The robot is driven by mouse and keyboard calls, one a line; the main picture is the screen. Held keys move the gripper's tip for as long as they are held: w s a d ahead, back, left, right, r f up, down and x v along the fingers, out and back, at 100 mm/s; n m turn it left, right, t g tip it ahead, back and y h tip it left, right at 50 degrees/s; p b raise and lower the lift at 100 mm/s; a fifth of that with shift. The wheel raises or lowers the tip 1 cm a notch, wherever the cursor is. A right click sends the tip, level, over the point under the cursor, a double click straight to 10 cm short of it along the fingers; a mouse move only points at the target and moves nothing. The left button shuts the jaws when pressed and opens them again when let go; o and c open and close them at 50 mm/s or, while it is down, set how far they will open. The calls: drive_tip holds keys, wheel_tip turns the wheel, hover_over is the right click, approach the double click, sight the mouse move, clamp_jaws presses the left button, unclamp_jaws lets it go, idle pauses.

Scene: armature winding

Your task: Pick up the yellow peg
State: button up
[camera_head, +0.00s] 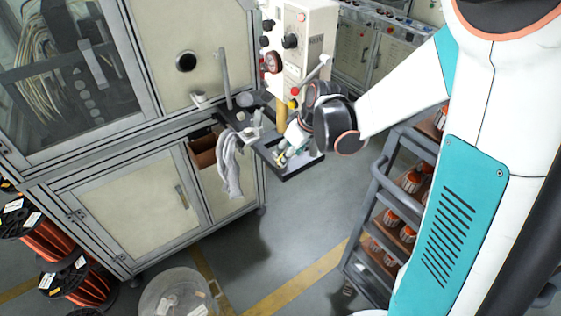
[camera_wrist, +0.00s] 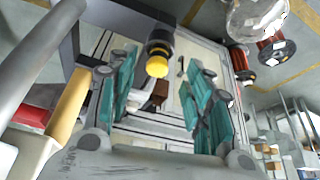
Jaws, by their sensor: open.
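The yellow peg (camera_wrist: 157,66) shows in the wrist view as a round yellow end with a dark collar behind it. It lies between the two teal-padded fingers of my gripper (camera_wrist: 160,58), near their tips, with a visible gap on both sides. My gripper is open and holds nothing. In the head view my gripper (camera_head: 288,153) is low over the black tray of the machine, and a small yellow spot of the peg (camera_head: 281,159) shows at the fingertips. The rest of the peg is hidden there.
A larger yellow-orange cylinder (camera_head: 281,112) stands upright behind my gripper, beside the white control box (camera_head: 308,40). A grey upright rod (camera_head: 224,80) and a hanging grey cloth (camera_head: 230,165) are to the left. The shelf rack (camera_head: 385,205) is to the right.

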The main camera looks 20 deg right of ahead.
drive_tip(key=x, duration=0.3)
drive_tip(key=shift+w+a+f+b, duration=0.15)
drive_tip(key=shift+w+a+b, duration=0.05)
drive_tip(key=shift+w+b, duration=0.2)
drive_tip(key=shift+w+a+f, duration=0.1)
drive_tip(key=shift+w+f, duration=0.1)
drive_tip(key=shift+f, duration=0.35)
drive_tip(key=c, duration=1)
